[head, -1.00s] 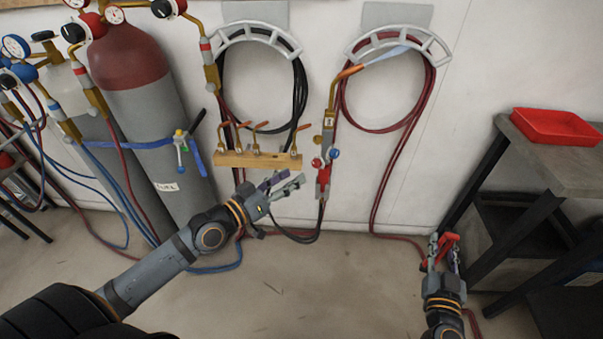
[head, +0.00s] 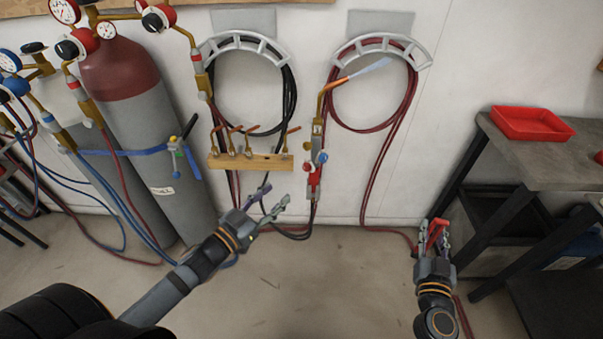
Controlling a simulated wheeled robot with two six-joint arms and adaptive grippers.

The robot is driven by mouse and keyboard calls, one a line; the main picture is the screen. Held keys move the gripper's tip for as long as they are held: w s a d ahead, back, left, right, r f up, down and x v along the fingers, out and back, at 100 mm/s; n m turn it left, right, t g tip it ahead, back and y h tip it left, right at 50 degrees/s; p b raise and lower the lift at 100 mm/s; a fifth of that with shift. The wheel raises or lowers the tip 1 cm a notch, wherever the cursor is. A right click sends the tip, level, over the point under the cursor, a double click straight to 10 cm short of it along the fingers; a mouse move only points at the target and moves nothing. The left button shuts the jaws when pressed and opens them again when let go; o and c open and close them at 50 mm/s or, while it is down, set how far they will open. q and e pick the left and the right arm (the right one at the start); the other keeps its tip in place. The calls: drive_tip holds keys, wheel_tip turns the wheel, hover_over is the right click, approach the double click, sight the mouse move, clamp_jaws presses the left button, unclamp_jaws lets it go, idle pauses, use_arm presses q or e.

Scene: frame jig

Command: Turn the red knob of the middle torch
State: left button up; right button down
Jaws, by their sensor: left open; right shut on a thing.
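A torch (head: 315,150) hangs upright at the middle of the wall, its bent copper tip (head: 338,84) pointing up right with a pale blue flame (head: 372,68). Its red knob (head: 308,168) is on the left of the body and its blue knob (head: 322,157) on the right. My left gripper (head: 274,199) is open and empty, below and left of the torch and apart from it. My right gripper (head: 437,236) is shut on a red object (head: 433,230), low at the right, far from the torch. The fingers partly hide this object.
A wooden rack (head: 268,161) with several copper nozzles is just above my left gripper. Gas cylinders (head: 150,130) with gauges stand at the left. Hoses hang on wall hooks (head: 380,42). A grey bench (head: 500,150) with a red tray (head: 532,123) stands right. The middle floor is clear.

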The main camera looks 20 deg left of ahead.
use_arm(q)
drive_tip(key=b, duration=1.2)
approach(305, 169)
drive_tip(key=w, duration=0.2)
use_arm(e)
wheel_tip(305, 169, down, 13)
drive_tip(key=shift+f, duration=0.15)
use_arm(q)
drive_tip(key=b+x, duration=0.3)
drive_tip(key=shift+w+d+f, duration=0.15)
drive_tip(key=shift+w+d, duration=0.05)
drive_tip(key=shift+d, duration=0.3)
drive_tip(key=shift+x, duration=0.95)
drive_tip(key=shift+w+d, duration=0.15)
drive_tip(key=shift+w, duration=0.3)
use_arm(e)
drive_tip(key=shift+f, duration=1.3)
use_arm(q)
clamp_jaws()
use_arm(e)
drive_tip(key=shift+r, duration=0.1)
